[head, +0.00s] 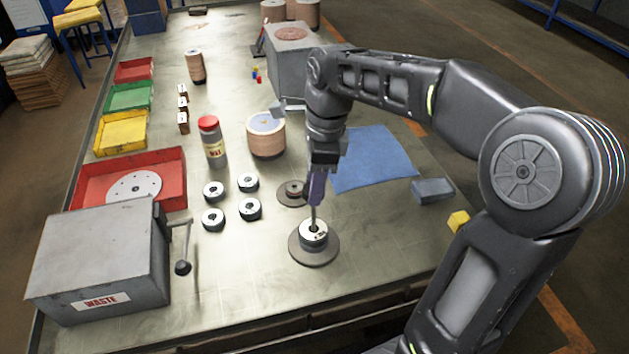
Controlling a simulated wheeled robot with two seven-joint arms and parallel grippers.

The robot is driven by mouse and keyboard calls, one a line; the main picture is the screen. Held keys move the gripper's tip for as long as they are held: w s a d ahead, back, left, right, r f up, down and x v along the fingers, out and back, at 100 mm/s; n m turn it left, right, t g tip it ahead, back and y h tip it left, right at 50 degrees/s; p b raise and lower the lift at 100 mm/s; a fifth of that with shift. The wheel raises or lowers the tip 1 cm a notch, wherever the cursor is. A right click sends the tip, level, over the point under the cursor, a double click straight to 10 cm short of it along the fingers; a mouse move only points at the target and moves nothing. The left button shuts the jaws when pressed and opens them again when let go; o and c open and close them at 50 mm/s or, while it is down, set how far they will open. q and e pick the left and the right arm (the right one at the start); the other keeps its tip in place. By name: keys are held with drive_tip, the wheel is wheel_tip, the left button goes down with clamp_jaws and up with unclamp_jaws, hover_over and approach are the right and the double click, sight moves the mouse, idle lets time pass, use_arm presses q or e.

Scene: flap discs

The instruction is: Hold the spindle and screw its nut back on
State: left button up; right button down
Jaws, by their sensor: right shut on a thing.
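A spindle stands upright on a round dark base (314,253), with a white-topped disc (314,236) around its thin rod (313,217). My right gripper (316,204) comes down from above and is shut at the top of this rod. Its fingers hide the rod's upper end, and I cannot make out a nut there. A second round base (286,194) with a smaller brown and dark piece on it lies just behind, partly hidden by the gripper. My left gripper is not in view.
Several white-topped discs (249,208) lie left of the spindle. Beyond them stand a red-capped jar (213,142) and a tan drum (266,139). A grey waste box (97,262) and coloured trays (121,133) line the left edge. A blue cloth (373,160) lies right.

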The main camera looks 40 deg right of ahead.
drive_tip(key=shift+f+b, duration=0.4)
drive_tip(key=shift+f, duration=0.3)
idle(0.7)
drive_tip(key=c, duration=0.7)
unclamp_jaws()
drive_tip(key=shift+c, duration=0.2)
drive_tip(key=r, duration=0.5)
drive_tip(key=r+p, duration=0.1)
drive_tip(key=r, duration=0.1)
drive_tip(key=shift+s+d+r, duration=0.25)
drive_tip(key=shift+d+r, duration=0.15)
